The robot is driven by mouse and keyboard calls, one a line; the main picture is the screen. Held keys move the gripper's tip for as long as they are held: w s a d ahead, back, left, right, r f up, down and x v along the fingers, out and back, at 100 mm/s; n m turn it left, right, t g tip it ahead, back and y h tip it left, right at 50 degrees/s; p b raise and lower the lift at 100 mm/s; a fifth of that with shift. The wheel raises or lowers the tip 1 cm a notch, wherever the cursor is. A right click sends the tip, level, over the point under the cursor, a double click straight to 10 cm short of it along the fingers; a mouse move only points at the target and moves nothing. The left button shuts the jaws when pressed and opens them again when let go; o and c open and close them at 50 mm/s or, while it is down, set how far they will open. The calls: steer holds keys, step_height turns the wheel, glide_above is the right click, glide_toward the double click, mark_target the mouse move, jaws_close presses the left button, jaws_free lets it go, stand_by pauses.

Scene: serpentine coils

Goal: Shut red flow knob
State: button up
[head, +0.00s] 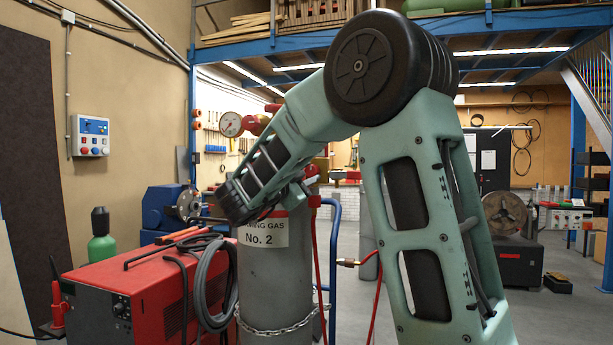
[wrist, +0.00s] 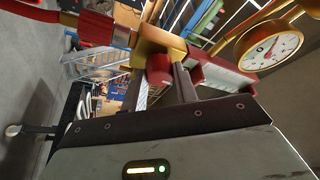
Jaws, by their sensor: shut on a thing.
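The red flow knob (wrist: 158,67) shows in the wrist view, mounted by a brass valve body (wrist: 157,42). My gripper (wrist: 160,80) reaches up to it, with one dark finger on each side, and is shut on the knob. Part of the knob is hidden by the fingers. In the head view, my forearm and wrist bend down in front of the grey gas cylinder (head: 272,290) and hide most of the grip. How far the knob is turned cannot be told.
A round pressure gauge (wrist: 272,47) sits close to the right of my gripper. A red welding machine (head: 105,300) with grey coiled hose (head: 212,290) stands left of the cylinder. A chain (head: 275,331) circles the cylinder, and red hoses hang at its right.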

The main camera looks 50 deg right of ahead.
steer(key=shift+f+n, duration=0.1)
steer(key=shift+n, duration=0.9)
steer(key=o, duration=1)
steer(key=shift+a, duration=0.1)
steer(key=b+v, duration=0.1)
steer(key=v, duration=0.4)
steer(key=b+v, duration=0.2)
steer(key=v, duration=0.4)
steer(key=b+v, duration=0.1)
steer(key=v, duration=0.5)
steer(key=shift+s+f, duration=0.25)
steer(key=shift+f, duration=0.15)
steer(key=shift+w+t, duration=0.1)
steer(key=shift+t, duration=0.3)
